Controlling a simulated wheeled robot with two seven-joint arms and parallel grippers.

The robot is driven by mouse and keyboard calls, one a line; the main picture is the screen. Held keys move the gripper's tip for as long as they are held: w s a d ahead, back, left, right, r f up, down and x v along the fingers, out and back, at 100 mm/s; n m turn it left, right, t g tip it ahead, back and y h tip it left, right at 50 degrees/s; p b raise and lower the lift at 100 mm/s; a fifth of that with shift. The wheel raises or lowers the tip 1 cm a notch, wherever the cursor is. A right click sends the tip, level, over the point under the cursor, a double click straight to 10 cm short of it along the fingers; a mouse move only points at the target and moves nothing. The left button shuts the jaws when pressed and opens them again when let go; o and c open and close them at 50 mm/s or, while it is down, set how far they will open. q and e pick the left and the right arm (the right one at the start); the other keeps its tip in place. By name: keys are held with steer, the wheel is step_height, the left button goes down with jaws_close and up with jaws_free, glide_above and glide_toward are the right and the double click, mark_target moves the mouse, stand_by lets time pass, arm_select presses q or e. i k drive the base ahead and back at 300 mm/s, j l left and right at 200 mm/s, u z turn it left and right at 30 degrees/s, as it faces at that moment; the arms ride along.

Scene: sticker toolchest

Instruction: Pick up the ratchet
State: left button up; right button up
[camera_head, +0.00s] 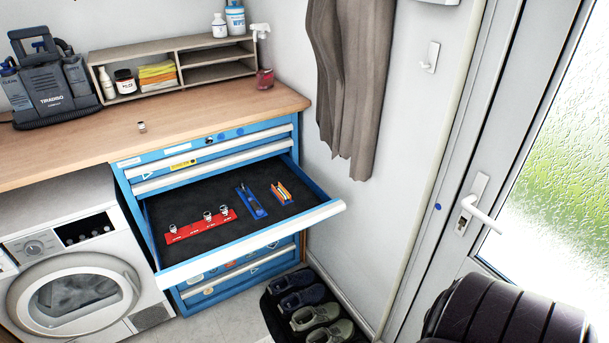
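The blue tool chest's drawer (331,211) is pulled open, with a dark lining. Inside, a blue holder (252,205) in the middle carries a slim tool, which may be the ratchet; it is too small to tell. To its left lies a red rail (201,228) with several small silver sockets standing on it. To its right is a small blue holder with orange pieces (281,192). A small silver piece (141,127), perhaps a socket, stands on the wooden worktop. Neither of my grippers shows in the head view.
The wooden worktop (190,115) above the drawer bears a shelf unit (167,58) and a grey-blue machine (50,85). A washing machine (60,245) stands left of the chest. Shoes (316,312) lie on the floor to its right. A door handle (481,213) juts out at right.

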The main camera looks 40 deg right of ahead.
mark_target(254, 204)
steer(key=z, duration=1)
steer(key=i+j, duration=0.1)
steer(key=i, duration=0.15)
steer(key=j+u, duration=0.05)
